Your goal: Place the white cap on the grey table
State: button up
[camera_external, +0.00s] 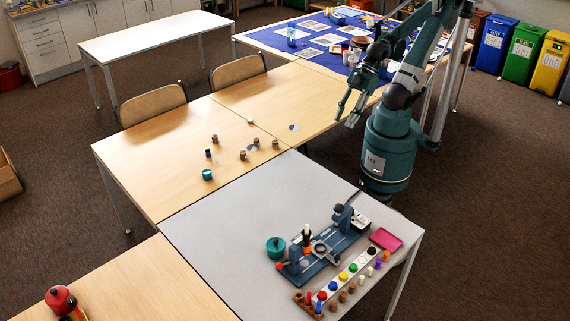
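A small white object (250,121), which looks like the white cap, lies on the wooden table near the seam between its two tops. It is too small to make out its shape. The grey table (222,232) stands in front, with bare room on its left and back parts. My gripper (346,114) hangs above the right end of the wooden table, to the right of the white object and well apart from it. Its fingers are spread and nothing shows between them.
Several small brown pieces (214,139) and a teal piece (207,174) stand on the wooden table. On the grey table are a blue fixture (325,248), a strip of coloured caps (343,276), a teal pot (276,247) and a pink tray (385,239).

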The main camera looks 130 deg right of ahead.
jog(key=shift+o, duration=0.6)
